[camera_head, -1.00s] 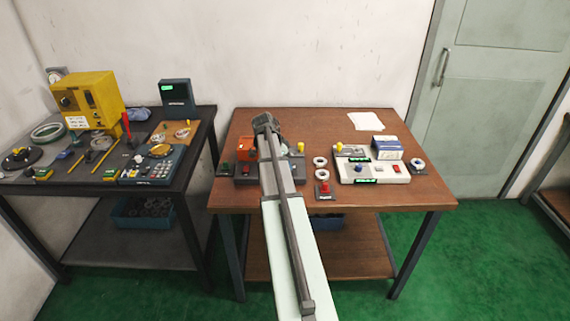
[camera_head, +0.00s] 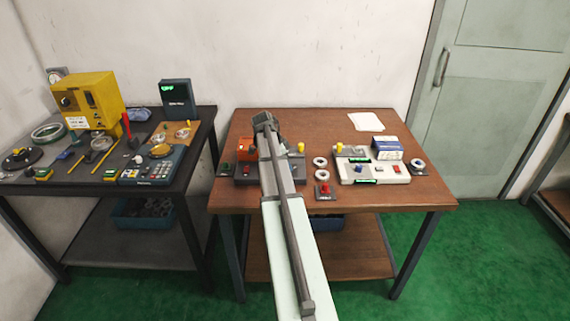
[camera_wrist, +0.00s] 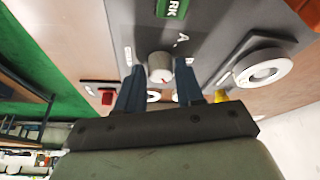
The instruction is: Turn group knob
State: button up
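A pale grey round knob (camera_wrist: 160,68) with a small red mark stands on a dark grey panel (camera_wrist: 205,18) in the wrist view. My gripper (camera_wrist: 159,80) has its two dark blue fingers on either side of the knob, very close to it. I cannot tell whether they press on it. In the head view my gripper (camera_head: 266,122) is over the dark grey unit (camera_head: 292,181) on the brown table, and my arm hides the knob. A lettered label on the panel is only partly readable.
A white ring (camera_wrist: 262,69) sits on the panel beside the knob. A red button (camera_head: 324,189), loose rings and a white control unit (camera_head: 372,171) lie right of my arm. An orange block (camera_head: 246,149) is close on the left. The table's front right is clear.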

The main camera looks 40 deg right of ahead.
jog(key=shift+o, duration=1.4)
jog(key=shift+w, duration=0.1)
jog(key=v, duration=1.3)
jog(key=shift+r, duration=0.45)
jog(key=shift+a, duration=0.1)
